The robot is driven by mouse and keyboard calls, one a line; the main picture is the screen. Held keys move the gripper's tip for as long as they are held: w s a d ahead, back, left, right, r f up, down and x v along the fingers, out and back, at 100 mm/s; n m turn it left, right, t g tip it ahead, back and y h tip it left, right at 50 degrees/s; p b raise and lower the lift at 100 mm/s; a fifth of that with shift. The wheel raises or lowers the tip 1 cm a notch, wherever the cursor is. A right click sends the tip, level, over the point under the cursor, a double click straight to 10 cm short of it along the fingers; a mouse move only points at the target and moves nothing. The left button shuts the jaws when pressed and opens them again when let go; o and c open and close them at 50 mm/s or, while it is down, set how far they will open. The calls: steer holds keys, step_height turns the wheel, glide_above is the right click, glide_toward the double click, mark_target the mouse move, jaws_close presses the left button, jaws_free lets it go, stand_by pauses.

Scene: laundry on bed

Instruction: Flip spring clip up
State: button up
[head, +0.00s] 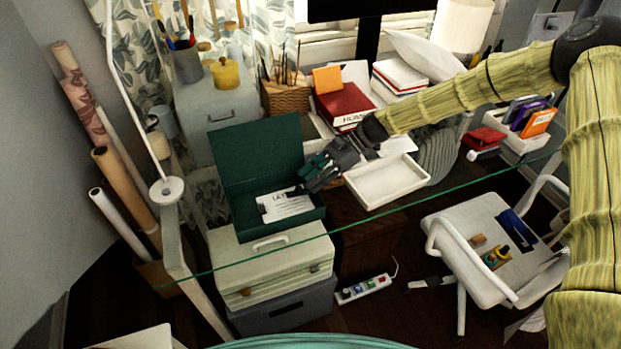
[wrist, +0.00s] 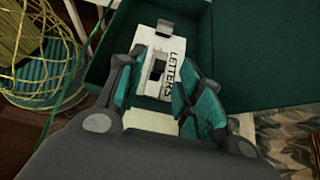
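An open dark green box file (head: 228,204) stands on the cream drawer case, its lid raised at the back. White papers (head: 275,206) marked "LETTERS" lie inside it; they also show in the wrist view (wrist: 180,46). On them in the wrist view lies a small dark piece (wrist: 157,69), which looks like part of the spring clip, with a grey tab (wrist: 164,26) farther up. My gripper (head: 303,188) is over the box's right side. Its fingers (wrist: 160,62) are apart on either side of the dark piece; contact cannot be told.
A white tray (head: 387,198) is close to the right of my gripper. The cream drawer case (head: 245,256) is under the box. A red box (head: 343,102) and a wicker basket (head: 286,98) stand behind. A white chair (head: 470,225) is at the right.

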steer(key=v, duration=1.1)
steer(key=shift+s+d, duration=0.1)
